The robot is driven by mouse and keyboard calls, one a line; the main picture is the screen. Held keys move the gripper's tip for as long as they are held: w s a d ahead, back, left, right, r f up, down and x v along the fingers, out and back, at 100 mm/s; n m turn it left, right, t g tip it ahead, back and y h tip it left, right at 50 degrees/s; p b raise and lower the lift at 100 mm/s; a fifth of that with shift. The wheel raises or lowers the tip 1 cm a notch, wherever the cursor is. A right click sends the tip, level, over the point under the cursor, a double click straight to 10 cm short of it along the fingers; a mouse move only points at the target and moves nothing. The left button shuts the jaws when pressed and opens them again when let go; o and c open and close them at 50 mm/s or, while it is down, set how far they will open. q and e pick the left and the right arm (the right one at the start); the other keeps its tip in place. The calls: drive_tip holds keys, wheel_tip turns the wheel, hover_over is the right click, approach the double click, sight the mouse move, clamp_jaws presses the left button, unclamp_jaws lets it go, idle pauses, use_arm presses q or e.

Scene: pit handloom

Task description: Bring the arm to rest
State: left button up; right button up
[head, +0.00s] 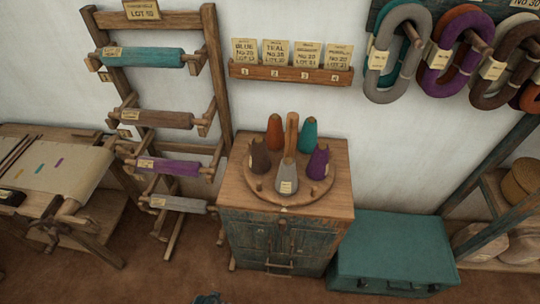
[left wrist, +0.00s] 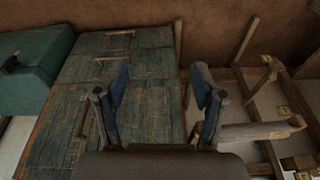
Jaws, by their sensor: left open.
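My left gripper (left wrist: 160,80) shows in the left wrist view with its two dark blue fingers spread wide. Nothing is between the fingers. Behind them are the worn blue-green cabinet (left wrist: 140,65) and a strip of brown floor. In the head view only a small dark blue piece, probably of my own, shows at the bottom edge; its fingers cannot be made out there. My right gripper is in neither view.
In the head view the cabinet (head: 255,240) carries a round wooden board (head: 262,190) with several yarn cones. A yarn rack (head: 220,90) stands left, a teal chest (head: 395,250) right, a loom (head: 55,165) far left. Brown floor (head: 150,285) in front is largely clear.

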use_arm(q)
drive_tip(key=s+f+g, duration=0.1)
drive_tip(key=s+f, duration=0.3)
drive_tip(key=f, duration=0.4)
drive_tip(key=s+f, duration=0.3)
drive_tip(key=f, duration=0.5)
drive_tip(key=s+a+f, duration=0.3)
drive_tip(key=s+f, duration=0.6)
drive_tip(key=s, duration=0.4)
drive_tip(key=shift+s+a+f+g+b, duration=0.15)
drive_tip(key=shift+a+g+b, duration=0.05)
drive_tip(key=shift+g+b, duration=0.2)
